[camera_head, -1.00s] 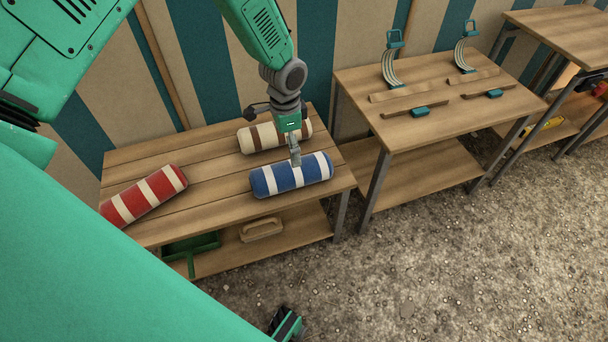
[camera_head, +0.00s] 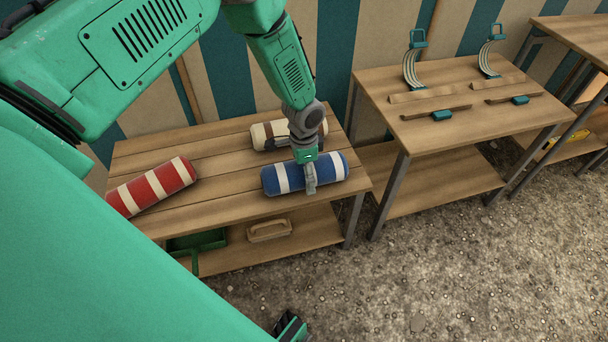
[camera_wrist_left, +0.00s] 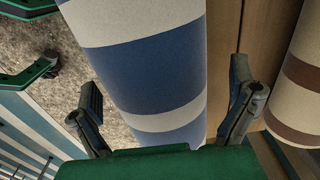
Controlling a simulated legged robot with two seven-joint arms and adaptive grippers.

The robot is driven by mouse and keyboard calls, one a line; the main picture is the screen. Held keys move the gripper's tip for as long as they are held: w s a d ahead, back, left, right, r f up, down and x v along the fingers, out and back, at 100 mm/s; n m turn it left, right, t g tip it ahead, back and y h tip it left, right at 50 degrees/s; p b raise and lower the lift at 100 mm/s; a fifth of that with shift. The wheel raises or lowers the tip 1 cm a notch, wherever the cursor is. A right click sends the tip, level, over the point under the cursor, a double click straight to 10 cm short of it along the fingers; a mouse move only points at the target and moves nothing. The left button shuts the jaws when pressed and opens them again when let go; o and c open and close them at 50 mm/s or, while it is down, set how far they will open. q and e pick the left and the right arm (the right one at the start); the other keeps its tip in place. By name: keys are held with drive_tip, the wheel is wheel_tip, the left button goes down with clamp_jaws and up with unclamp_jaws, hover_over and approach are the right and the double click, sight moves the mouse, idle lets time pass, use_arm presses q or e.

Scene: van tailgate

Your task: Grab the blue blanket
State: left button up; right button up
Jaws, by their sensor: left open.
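The blue blanket (camera_head: 328,172) is a roll with white bands, lying near the front right corner of the left wooden table (camera_head: 205,206). My left gripper (camera_head: 307,177) is over its middle, with one finger down its front side. In the left wrist view the blanket (camera_wrist_left: 150,75) runs between the two spread fingers of my left gripper (camera_wrist_left: 165,108), one at each side. The gripper is open; whether the fingers touch the cloth I cannot tell. A dark green part (camera_head: 291,328) at the bottom edge may be my right gripper; its jaws are not clear.
A cream and brown roll (camera_head: 268,136) lies close behind the blue one, also at right in the wrist view (camera_wrist_left: 300,85). A red and white roll (camera_head: 152,187) lies at left. The lower shelf holds a green tray (camera_head: 198,240) and a beige item (camera_head: 269,230). Another table (camera_head: 450,128) stands right.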

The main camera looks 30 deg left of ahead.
use_arm(q)
drive_tip(key=shift+d+r, duration=0.1)
drive_tip(key=shift+r, duration=0.05)
drive_tip(key=shift+d, duration=0.15)
drive_tip(key=c, duration=1.6)
drive_tip(key=shift+r, duration=0.15)
